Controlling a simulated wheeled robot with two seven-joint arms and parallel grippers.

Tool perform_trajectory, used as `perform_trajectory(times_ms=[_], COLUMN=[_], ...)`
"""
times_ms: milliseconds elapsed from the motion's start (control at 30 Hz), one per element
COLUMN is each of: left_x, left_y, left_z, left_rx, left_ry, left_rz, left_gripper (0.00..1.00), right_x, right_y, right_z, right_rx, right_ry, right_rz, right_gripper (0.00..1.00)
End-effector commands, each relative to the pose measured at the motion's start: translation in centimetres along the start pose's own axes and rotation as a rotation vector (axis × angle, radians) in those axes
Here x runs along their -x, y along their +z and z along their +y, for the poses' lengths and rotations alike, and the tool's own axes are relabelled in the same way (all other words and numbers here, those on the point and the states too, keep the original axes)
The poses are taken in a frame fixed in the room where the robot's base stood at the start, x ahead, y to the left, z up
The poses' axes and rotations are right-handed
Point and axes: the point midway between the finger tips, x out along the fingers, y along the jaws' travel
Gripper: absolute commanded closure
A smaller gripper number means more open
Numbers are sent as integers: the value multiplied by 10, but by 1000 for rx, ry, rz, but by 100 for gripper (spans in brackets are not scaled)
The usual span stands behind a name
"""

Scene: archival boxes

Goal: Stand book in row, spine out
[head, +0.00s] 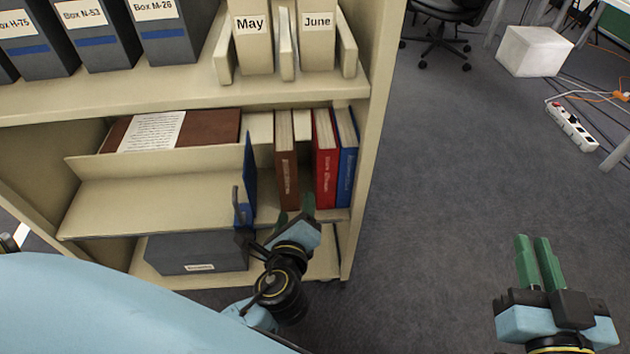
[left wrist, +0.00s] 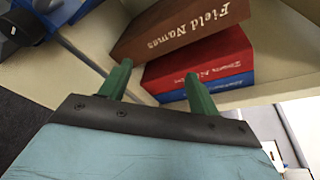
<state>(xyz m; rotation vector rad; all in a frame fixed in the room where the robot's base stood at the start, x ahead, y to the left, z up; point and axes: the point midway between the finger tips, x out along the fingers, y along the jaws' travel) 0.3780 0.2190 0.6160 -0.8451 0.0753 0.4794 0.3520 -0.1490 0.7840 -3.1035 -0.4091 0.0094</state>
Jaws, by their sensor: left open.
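A brown book (head: 287,170) stands on the middle shelf with its lettered spine facing out. In the left wrist view its spine (left wrist: 180,28) reads "Field Names". A red book (head: 325,165) and a blue book (head: 347,165) stand to its right, spines out. A narrow gap separates the brown and red books. My left gripper (head: 296,210) is open and empty, just in front of the brown book's lower end; its fingers (left wrist: 158,85) are apart in the left wrist view. My right gripper (head: 538,262) is over the floor at right, fingers close together with nothing visible between them.
A blue upright plate (head: 248,180) stands left of the books. A brown flat item with a paper sheet (head: 152,131) lies further left. A grey box (head: 198,252) sits below. Labelled boxes (head: 163,30) fill the upper shelf. The shelf's side panel (head: 372,110) bounds the right.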

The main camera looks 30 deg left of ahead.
Motion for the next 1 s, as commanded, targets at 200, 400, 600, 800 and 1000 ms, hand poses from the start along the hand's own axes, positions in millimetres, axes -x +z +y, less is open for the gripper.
perform_trajectory(times_ms=[200, 400, 600, 800, 1000], left_x=[26, 63, 88, 92, 92], left_y=[5, 34, 60, 65, 64], left_z=[-50, -110, -142, -147, -146], left_rx=[941, 1694, 2082, 2150, 2146], left_ry=[-26, -6, 38, 51, 51], left_rz=[324, 634, 834, 872, 870], left_gripper=[38, 38, 38, 38, 38], right_x=[0, 0, 0, 0, 0], right_y=[0, 0, 0, 0, 0], right_z=[0, 0, 0, 0, 0], right_rx=[0, 0, 0, 0, 0], right_ry=[0, 0, 0, 0, -1], right_rz=[1, 1, 2, 2, 2], right_gripper=[85, 85, 85, 85, 85])
